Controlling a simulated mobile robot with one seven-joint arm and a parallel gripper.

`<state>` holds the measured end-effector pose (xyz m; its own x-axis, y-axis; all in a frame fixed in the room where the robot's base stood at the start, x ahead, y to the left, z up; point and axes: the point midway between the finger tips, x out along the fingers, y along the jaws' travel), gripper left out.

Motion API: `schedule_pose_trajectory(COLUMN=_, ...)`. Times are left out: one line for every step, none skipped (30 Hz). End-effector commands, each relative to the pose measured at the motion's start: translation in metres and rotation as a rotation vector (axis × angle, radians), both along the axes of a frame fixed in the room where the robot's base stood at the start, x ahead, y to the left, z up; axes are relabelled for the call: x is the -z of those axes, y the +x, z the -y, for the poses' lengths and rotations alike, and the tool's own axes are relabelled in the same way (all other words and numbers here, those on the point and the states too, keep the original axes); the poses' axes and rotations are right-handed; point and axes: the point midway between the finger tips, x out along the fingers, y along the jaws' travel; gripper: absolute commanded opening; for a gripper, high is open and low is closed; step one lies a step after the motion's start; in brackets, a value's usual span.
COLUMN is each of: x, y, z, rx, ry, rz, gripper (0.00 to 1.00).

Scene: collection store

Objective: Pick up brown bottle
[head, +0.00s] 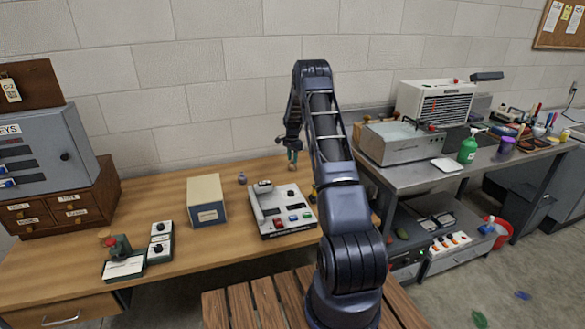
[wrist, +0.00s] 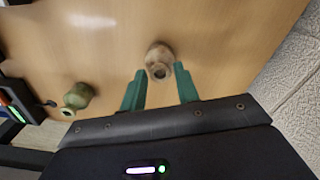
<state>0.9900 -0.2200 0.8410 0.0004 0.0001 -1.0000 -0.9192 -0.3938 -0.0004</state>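In the wrist view, a small round brown bottle (wrist: 159,58) with a dark mouth stands on the wooden table. It lies just ahead of the gap between my gripper's two green fingers (wrist: 160,88). My gripper is open, with nothing held between the fingers. A similar greenish bottle (wrist: 77,96) stands to the left, outside the fingers. In the head view, my gripper (head: 292,158) hangs over the back of the wooden table, partly behind my arm. I cannot clearly pick out the brown bottle there.
A white device with coloured buttons (head: 283,209) is in front of my gripper. A small grey vessel (head: 242,178) and a beige box (head: 206,199) stand to its left. The block wall (head: 225,75) is close behind. A steel bench (head: 480,160) is on the right.

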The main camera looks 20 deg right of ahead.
Motion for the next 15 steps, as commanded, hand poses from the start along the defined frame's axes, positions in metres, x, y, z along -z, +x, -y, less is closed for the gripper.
schedule_pose_trajectory(x=-0.0001, y=0.0000, z=0.0000, rx=0.000, ry=0.000, rz=0.000, gripper=0.21)
schedule_pose_trajectory(x=-0.0001, y=0.0000, z=0.0000, rx=0.000, ry=0.000, rz=0.000, gripper=0.15)
schedule_pose_trajectory(x=-0.0001, y=0.0000, z=0.0000, rx=0.000, ry=0.000, rz=0.000, gripper=0.07)
schedule_pose_trajectory(x=-0.0001, y=0.0000, z=-0.0001, rx=0.000, ry=0.000, rz=0.000, gripper=0.01)
schedule_pose_trajectory(x=-0.0001, y=0.0000, z=-0.0001, rx=0.000, ry=0.000, rz=0.000, gripper=0.00)
schedule_pose_trajectory(x=-0.0002, y=0.0000, z=0.0000, rx=0.000, ry=0.000, rz=0.000, gripper=0.00)
schedule_pose_trajectory(x=-0.0002, y=0.0000, z=0.0000, rx=0.000, ry=0.000, rz=0.000, gripper=0.00)
schedule_pose_trajectory(x=-0.0004, y=0.0001, z=0.0000, rx=0.000, ry=0.000, rz=0.000, gripper=0.00)
schedule_pose_trajectory(x=-0.0004, y=0.0001, z=0.0000, rx=0.000, ry=0.000, rz=0.000, gripper=0.00)
schedule_pose_trajectory(x=-0.0004, y=0.0001, z=0.0000, rx=0.000, ry=0.000, rz=0.000, gripper=0.00)
schedule_pose_trajectory(x=-0.0004, y=0.0001, z=0.0000, rx=0.000, ry=0.000, rz=0.000, gripper=0.00)
schedule_pose_trajectory(x=-0.0004, y=0.0001, z=0.0000, rx=0.000, ry=0.000, rz=0.000, gripper=0.00)
schedule_pose_trajectory(x=-0.0006, y=0.0001, z=0.0000, rx=0.000, ry=0.000, rz=0.000, gripper=0.00)
schedule_pose_trajectory(x=-0.0012, y=0.0001, z=0.0000, rx=0.000, ry=0.000, rz=0.000, gripper=0.00)
schedule_pose_trajectory(x=-0.0024, y=0.0002, z=0.0000, rx=0.000, ry=0.000, rz=0.000, gripper=0.00)
